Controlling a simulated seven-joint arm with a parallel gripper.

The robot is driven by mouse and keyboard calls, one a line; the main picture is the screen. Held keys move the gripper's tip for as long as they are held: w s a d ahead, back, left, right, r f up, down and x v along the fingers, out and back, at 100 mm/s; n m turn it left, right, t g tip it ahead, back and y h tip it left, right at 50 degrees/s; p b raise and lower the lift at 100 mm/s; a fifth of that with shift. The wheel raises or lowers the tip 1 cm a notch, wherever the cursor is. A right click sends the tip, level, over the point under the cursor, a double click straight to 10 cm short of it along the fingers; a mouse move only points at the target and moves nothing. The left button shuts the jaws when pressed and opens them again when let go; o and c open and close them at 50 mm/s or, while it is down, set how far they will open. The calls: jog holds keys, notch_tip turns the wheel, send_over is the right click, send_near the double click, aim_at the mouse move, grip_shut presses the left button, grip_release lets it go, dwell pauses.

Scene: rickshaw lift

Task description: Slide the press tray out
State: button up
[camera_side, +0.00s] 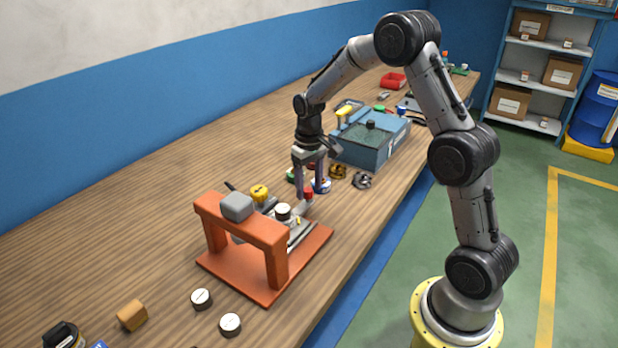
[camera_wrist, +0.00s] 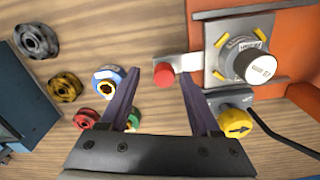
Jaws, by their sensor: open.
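The orange press (camera_side: 278,265) stands on the bench, with a grey block on its crossbar. Its grey metal tray (camera_side: 300,232) sits on the orange base and shows in the wrist view (camera_wrist: 212,78). A white-topped round part (camera_side: 283,211) stands on the tray, also visible in the wrist view (camera_wrist: 260,66). A red knob (camera_side: 308,193) is on the tray's protruding handle. My gripper (camera_side: 309,188) is open above the handle. In the wrist view the red knob (camera_wrist: 163,75) appears between my fingertips (camera_wrist: 160,71); I cannot tell whether either finger touches it.
A yellow arrow-marked knob (camera_wrist: 237,122) with a black cable sits beside the tray. Several coloured wheels, including a blue-white one (camera_side: 322,185), lie behind the gripper. A blue box (camera_side: 368,151) stands farther back. Two white-topped discs and a wooden block (camera_side: 132,316) lie in front.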

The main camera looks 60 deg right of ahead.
notch_tip(320, 180, up, 14)
dwell(0.5)
jog(key=s+a+r+n+t, duration=0.2)
jog(key=s+a+r+t, duration=0.2)
jog(key=s+a+r, duration=0.7)
jog(key=s+a+f, duration=0.1)
jog(key=s+f, duration=0.3)
jog(key=s, duration=0.3)
jog(key=s+a+f+n+t, duration=0.1)
jog(key=s+f, duration=0.2)
jog(key=s, duration=0.4)
jog(key=shift+s+a+f+t, duration=0.3)
jog(key=shift+s+f, duration=0.1)
